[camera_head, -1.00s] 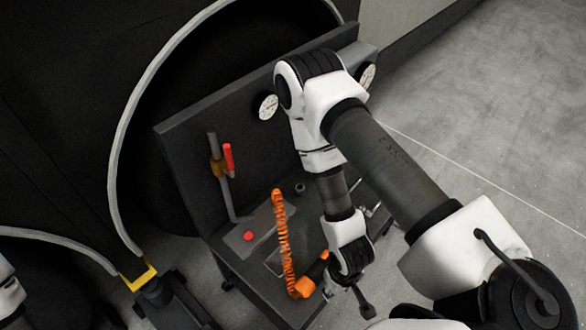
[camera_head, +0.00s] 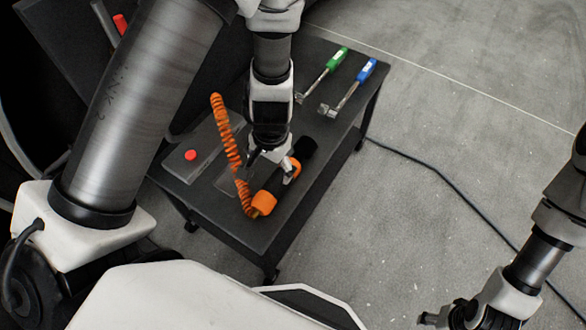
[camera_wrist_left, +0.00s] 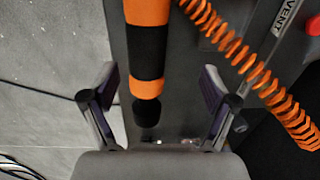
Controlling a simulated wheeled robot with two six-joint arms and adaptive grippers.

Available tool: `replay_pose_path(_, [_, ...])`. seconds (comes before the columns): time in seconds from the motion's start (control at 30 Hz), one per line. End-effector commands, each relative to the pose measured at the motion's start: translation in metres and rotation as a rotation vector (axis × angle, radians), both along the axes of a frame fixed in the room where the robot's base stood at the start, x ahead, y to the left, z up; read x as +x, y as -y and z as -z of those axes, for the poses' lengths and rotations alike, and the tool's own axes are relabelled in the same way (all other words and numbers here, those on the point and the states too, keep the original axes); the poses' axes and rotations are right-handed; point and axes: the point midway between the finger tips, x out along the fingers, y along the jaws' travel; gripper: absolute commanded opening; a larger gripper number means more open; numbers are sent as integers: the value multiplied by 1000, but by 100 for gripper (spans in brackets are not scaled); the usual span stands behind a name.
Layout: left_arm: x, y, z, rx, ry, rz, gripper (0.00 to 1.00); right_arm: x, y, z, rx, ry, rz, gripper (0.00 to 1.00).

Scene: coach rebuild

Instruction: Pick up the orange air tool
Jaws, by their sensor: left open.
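The orange air tool (camera_head: 263,203) lies on the dark cart top in the head view, with black and orange bands. Its coiled orange hose (camera_head: 228,145) runs up and left. My left gripper (camera_head: 272,160) is over the tool and hides part of it. In the left wrist view, the tool (camera_wrist_left: 148,50) runs between the two spread fingers of the left gripper (camera_wrist_left: 157,95), with gaps on both sides. My right gripper (camera_head: 432,319) is at the lower right, over the floor and away from the cart; its opening is unclear.
A green-handled tool (camera_head: 338,59) and a blue-handled tool (camera_head: 367,70) lie at the cart's far end. A plate with a red button (camera_head: 190,155) is left of the hose. A dark cable (camera_head: 440,178) crosses the floor to the right.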

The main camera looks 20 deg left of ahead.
Motion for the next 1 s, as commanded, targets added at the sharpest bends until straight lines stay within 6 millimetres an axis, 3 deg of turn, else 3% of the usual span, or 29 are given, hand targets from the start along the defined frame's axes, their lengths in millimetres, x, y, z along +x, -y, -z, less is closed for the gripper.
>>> replay_pose_path(0.03, [11,9,16,-21,14,9,86,0,0,32,0,1,-1,61])
replay_pose_path(0.1, [19,19,9,-51,19,19,86,1,0,41,0,2,-1,61])
replay_pose_path(0.27, [23,26,16,-75,18,28,86,1,0,49,0,3,-1,61])
replay_pose_path(0.63, [20,18,75,-73,17,28,86,1,0,79,0,2,0,61])
replay_pose_path(0.9, [21,18,75,-73,17,28,86,1,0,77,0,2,0,61])
replay_pose_path(1.0, [20,18,75,-72,17,28,51,1,0,77,0,2,0,61])
